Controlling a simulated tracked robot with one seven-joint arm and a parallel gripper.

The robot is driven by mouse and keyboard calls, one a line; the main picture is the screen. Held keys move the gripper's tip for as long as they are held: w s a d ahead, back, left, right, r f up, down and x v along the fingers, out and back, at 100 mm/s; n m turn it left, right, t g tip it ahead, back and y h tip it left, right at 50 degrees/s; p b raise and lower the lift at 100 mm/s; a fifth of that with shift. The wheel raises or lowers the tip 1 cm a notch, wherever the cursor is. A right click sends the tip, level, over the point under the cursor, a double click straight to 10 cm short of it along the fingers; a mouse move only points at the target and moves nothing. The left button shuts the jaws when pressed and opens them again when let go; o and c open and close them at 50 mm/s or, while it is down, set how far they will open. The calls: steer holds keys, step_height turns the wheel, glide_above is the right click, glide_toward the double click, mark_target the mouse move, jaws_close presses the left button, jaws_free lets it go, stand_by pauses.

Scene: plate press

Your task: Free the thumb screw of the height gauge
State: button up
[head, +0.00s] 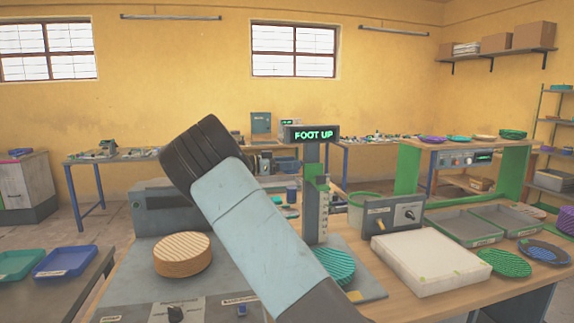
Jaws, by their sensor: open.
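A grey upright post with step-like marks, which looks like the height gauge (316,215), stands on the bench in the middle, just right of my arm. A lit sign (312,133) reading "FOOT UP" is above it. A small light piece shows near the post's top, but I cannot tell whether it is the thumb screw. A teal ribbed plate stack (337,262) sits at the post's foot, partly hidden by my arm. My arm crosses the middle of the view and hides part of the bench. My gripper is not in the picture.
Blue and green trays (62,262) lie on the left table.

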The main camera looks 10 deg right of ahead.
steer(key=c, duration=1)
steer(key=shift+a, duration=0.2)
steer(key=shift+c, duration=0.3)
steer(key=shift+d, duration=0.1)
